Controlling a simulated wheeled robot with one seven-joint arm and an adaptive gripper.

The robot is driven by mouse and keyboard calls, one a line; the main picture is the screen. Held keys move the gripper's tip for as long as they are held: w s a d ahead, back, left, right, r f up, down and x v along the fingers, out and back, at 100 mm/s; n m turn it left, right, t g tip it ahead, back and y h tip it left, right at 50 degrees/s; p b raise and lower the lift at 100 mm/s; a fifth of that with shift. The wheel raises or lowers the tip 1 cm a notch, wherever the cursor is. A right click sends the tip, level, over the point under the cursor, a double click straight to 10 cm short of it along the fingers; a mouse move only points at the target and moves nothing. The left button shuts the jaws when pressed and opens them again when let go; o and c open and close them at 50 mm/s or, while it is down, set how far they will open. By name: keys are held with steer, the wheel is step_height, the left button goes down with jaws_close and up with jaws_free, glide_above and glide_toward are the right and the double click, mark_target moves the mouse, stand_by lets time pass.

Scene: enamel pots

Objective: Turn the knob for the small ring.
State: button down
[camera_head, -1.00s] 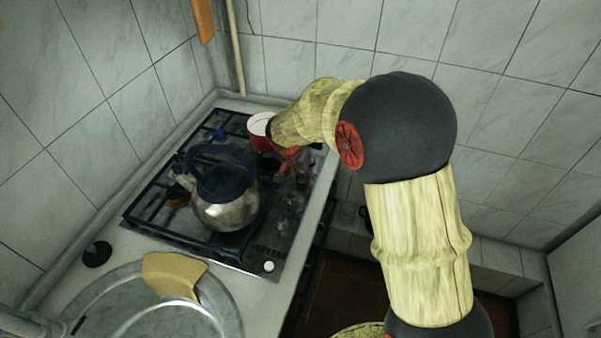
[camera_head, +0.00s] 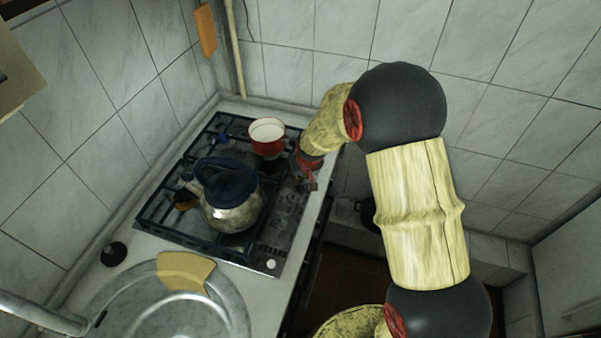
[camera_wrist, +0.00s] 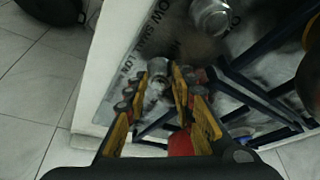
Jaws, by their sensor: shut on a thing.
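A metal knob (camera_wrist: 157,68) stands on the stove's control strip in the wrist view, between my fingertips. Printed words beside it seem to include "SMALL" and "LOW". My gripper (camera_wrist: 160,72) has its yellow fingers shut on this knob from both sides. A second metal knob (camera_wrist: 210,16) is apart from the fingers, at the top. In the head view my gripper (camera_head: 311,182) points down at the far right side of the stove (camera_head: 262,252). The knob it holds cannot be made out there, and the knob's pointer angle cannot be read.
A kettle (camera_head: 232,208) stands on the front grate, left of the control strip. A red pot (camera_head: 268,146) stands on the rear grate, close left of my wrist. The sink (camera_head: 165,318) is in front.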

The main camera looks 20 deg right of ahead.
steer(key=shift+w+d+f+n+y+b, duration=0.1)
steer(key=shift+n+y+b, duration=0.2)
steer(key=shift+n+b, duration=0.55)
steer(key=shift+f+n+y+b, duration=0.1)
steer(key=shift+n+y+b, duration=0.3)
steer(key=shift+b, duration=0.8)
steer(key=n+b, duration=0.1)
steer(key=b, duration=0.1)
steer(key=shift+b, duration=0.4)
steer(key=shift+n+b, duration=0.25)
steer(key=shift+b, duration=0.1)
steer(key=shift+r+b, duration=0.25)
steer(key=shift+b, duration=0.2)
steer(key=c, duration=1.5)
jaws_free()
